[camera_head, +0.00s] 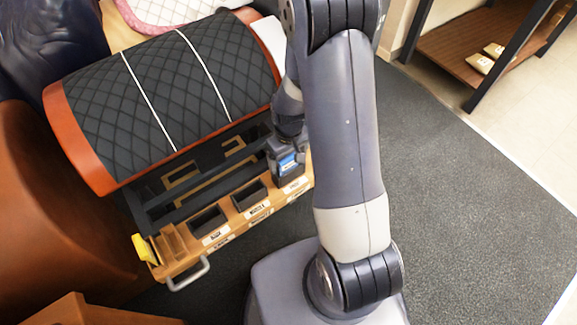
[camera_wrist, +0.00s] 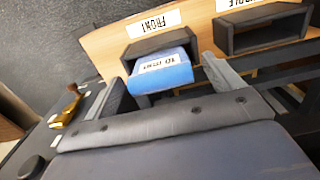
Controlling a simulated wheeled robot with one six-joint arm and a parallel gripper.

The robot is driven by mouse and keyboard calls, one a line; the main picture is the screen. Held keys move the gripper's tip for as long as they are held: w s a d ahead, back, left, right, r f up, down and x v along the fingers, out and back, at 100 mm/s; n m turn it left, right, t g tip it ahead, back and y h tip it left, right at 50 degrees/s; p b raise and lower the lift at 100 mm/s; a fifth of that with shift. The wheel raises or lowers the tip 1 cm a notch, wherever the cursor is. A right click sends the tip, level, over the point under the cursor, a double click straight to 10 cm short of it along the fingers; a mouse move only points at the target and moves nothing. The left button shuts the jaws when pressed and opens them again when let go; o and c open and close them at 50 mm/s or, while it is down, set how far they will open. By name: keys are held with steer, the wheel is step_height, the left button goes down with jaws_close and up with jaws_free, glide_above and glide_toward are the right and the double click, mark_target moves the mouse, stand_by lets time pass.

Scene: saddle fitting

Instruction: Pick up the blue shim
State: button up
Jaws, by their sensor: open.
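The blue shim (camera_wrist: 160,74) has a white printed label and sits in the slot of the wooden rack marked FRONT, its near end sticking out. My gripper (camera_wrist: 163,80) is open, with one finger on each side of the shim. Gaps show at both sides, so the fingers do not appear to grip it. In the head view, my gripper (camera_head: 287,148) is over the right end of the rack (camera_head: 172,266), and a bit of the blue shim (camera_head: 287,163) shows below it. My arm and gripper hide part of that slot.
The rack has two other dark slots (camera_head: 208,220) to the left, which look empty. A black quilted saddle panel (camera_head: 165,95) with orange-brown edges lies above and behind the rack. A yellow piece (camera_head: 144,249) is at the rack's left end. Open dark floor (camera_head: 480,190) lies right.

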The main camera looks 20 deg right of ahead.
steer(key=shift+c, duration=0.6)
steer(key=c, duration=1.2)
